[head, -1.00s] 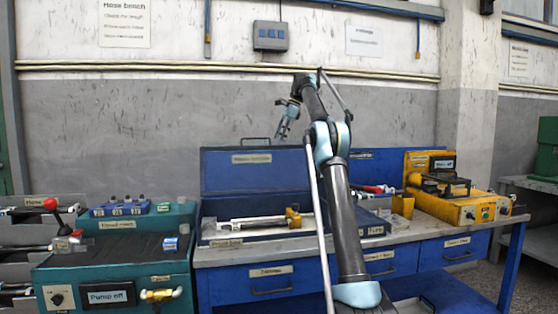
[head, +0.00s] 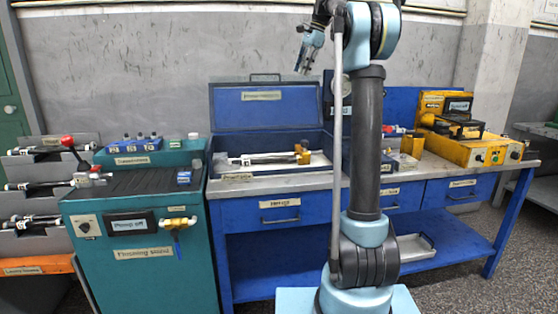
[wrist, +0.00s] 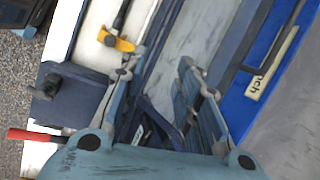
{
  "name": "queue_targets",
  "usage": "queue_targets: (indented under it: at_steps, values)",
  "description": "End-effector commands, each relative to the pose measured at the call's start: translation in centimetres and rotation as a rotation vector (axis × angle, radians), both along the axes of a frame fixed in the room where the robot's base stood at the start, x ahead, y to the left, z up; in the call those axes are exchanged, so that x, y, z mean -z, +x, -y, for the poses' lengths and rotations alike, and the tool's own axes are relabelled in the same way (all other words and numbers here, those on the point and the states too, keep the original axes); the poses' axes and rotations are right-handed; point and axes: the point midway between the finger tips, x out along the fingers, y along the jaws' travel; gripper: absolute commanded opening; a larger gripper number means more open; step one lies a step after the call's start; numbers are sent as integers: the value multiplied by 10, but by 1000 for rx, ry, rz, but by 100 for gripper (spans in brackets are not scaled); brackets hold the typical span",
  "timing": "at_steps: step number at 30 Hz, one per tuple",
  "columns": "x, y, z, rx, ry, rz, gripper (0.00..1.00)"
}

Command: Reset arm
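My arm stands upright in front of the blue workbench in the head view. My gripper (head: 306,68) hangs pointing down, in front of the grey wall and above the open blue toolbox (head: 222,143). In the wrist view the two fingers of my gripper (wrist: 160,62) are spread apart with nothing between them. A silver cylinder (head: 268,158) with a yellow fitting (head: 303,154) lies in the toolbox. The yellow fitting also shows in the wrist view (wrist: 118,42), left of the fingers and apart from them.
A teal pump stand (head: 145,262) is at the left, beside a rack of hoses with a red knob (head: 67,141). A yellow machine (head: 465,148) stands on the bench (head: 440,173) at the right. A metal tray (head: 415,248) lies on the bench's lower shelf.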

Motion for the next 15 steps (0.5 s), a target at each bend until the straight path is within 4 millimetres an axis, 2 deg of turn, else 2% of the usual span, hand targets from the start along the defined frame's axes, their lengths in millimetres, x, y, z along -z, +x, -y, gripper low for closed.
queue_targets:
  at_steps: [1, 8, 15]
  values:
    - [3, -14, 3, -22, -9, 11, 30]
    - [29, -73, 16, -153, -65, 70, 30]
    - [67, -138, 30, -296, -125, 125, 30]
